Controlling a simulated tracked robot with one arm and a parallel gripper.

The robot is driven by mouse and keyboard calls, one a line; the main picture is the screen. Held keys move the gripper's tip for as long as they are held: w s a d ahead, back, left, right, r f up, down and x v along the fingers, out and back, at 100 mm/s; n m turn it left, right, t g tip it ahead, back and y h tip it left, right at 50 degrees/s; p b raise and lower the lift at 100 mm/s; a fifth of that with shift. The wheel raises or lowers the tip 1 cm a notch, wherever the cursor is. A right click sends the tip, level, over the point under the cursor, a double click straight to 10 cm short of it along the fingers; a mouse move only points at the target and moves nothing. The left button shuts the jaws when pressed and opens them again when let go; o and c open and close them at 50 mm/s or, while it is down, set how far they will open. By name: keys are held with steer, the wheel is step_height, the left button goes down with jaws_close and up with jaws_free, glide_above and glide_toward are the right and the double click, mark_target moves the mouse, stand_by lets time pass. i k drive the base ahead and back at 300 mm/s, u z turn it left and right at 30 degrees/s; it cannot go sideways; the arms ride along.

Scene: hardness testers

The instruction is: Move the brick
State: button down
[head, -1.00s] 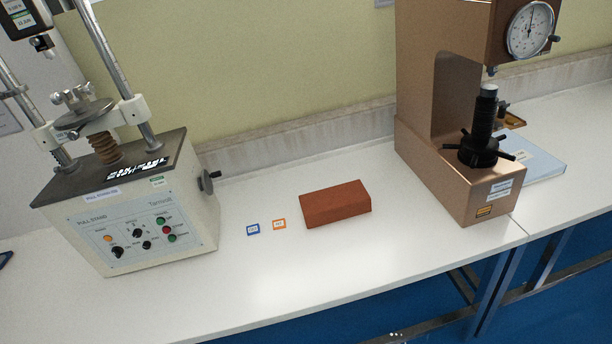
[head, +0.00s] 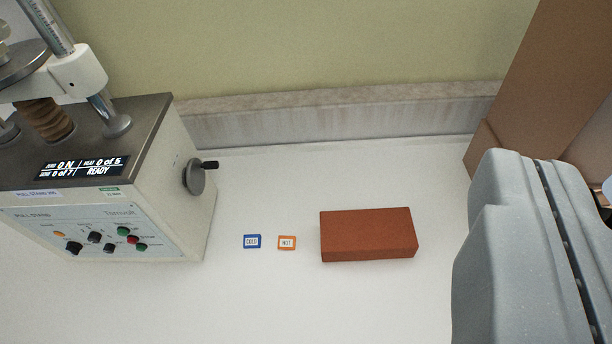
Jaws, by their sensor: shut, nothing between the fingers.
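The red-brown brick (head: 368,234) lies flat on the white bench top (head: 300,310) in the head view, right of the centre. Its long side runs roughly left to right. Nothing touches it in the picture. A large grey part of my arm fills the lower right, just right of the brick, with bare bench between them in the picture. The fingers of my gripper do not show.
Left of the brick lie a blue-framed card (head: 252,241) and an orange-framed card (head: 287,243). The pull-stand tester (head: 110,215), with a side crank (head: 196,178), stands at left. A brown tester (head: 540,80) stands at right, partly hidden. A wall closes the back.

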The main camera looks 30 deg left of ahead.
mark_target(381, 233)
steer(key=u, duration=0.35)
steer(key=i, duration=0.85)
steer(key=u, duration=0.3)
